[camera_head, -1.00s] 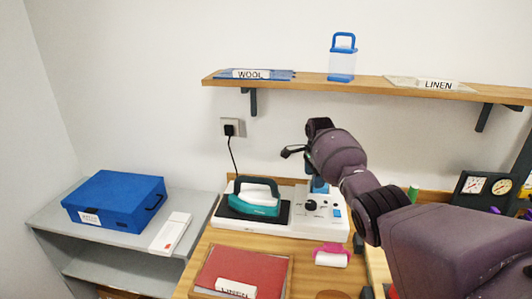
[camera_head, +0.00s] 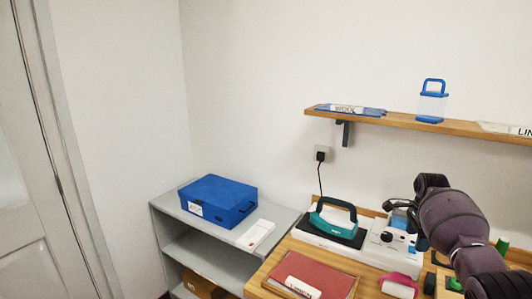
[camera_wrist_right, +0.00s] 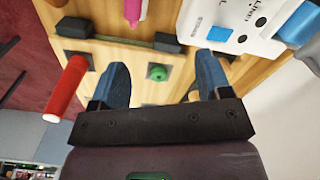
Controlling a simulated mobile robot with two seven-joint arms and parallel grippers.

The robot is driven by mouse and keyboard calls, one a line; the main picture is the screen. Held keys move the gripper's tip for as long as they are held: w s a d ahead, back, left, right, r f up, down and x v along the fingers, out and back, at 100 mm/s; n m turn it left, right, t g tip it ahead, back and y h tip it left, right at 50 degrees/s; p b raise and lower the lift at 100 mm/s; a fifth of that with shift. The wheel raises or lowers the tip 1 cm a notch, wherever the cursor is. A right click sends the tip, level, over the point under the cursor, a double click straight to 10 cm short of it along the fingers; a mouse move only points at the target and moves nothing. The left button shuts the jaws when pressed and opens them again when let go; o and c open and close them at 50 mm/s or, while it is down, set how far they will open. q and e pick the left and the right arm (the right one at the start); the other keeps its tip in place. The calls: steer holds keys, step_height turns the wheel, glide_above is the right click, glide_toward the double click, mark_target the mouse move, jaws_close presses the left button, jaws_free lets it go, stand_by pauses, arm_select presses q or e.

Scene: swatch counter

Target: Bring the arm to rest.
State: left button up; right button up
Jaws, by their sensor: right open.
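My right arm comes in from the lower right in the head view. Its gripper (camera_head: 402,212) hangs in front of the white control box (camera_head: 392,240), and the arm partly hides the jaws there. In the right wrist view the two blue-grey fingers of the right gripper (camera_wrist_right: 160,82) stand wide apart with nothing between them. A green knob (camera_wrist_right: 157,72) on the wooden surface shows beyond the gap, apart from the fingers. My left gripper is not in view.
A teal iron (camera_head: 335,218) stands beside the control box on the wooden counter. A blue case (camera_head: 218,200) lies on the grey shelf unit (camera_head: 170,207) at left. A wall shelf (camera_head: 395,119) runs above. A red cylinder (camera_wrist_right: 66,88) is left of the fingers in the wrist view.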

steer(key=w+a+r+n+t+h, duration=0.2)
steer(key=w+a+r+n+t, duration=0.2)
steer(key=w+r+n+t, duration=0.75)
steer(key=s+a+f+n+t+y, duration=0.1)
steer(key=s+a+f+n+t, duration=0.1)
steer(key=s+a+f+n, duration=0.5)
steer(key=s+a+f+n+t+y+b, duration=0.1)
steer(key=s+f, duration=0.4)
steer(key=s, duration=0.5)
steer(key=s+a+f+n+t+y, duration=0.1)
steer(key=s+a+f+n+t, duration=0.2)
steer(key=s+f, duration=0.45)
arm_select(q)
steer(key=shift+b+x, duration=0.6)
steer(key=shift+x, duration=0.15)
arm_select(e)
steer(key=s+f+g, duration=0.2)
steer(key=s+f, duration=0.2)
steer(key=s, duration=0.4)
steer(key=s+a+f+m+g, duration=0.1)
steer(key=s+f+g, duration=0.1)
steer(key=s+f, duration=0.3)
steer(key=s+f+g+h, duration=0.1)
steer(key=s+f, duration=0.4)
steer(key=s, duration=0.7)
steer(key=shift+s+a+m+g, duration=0.15)
steer(key=shift+s+m+g, duration=0.2)
steer(key=shift+s+g, duration=0.1)
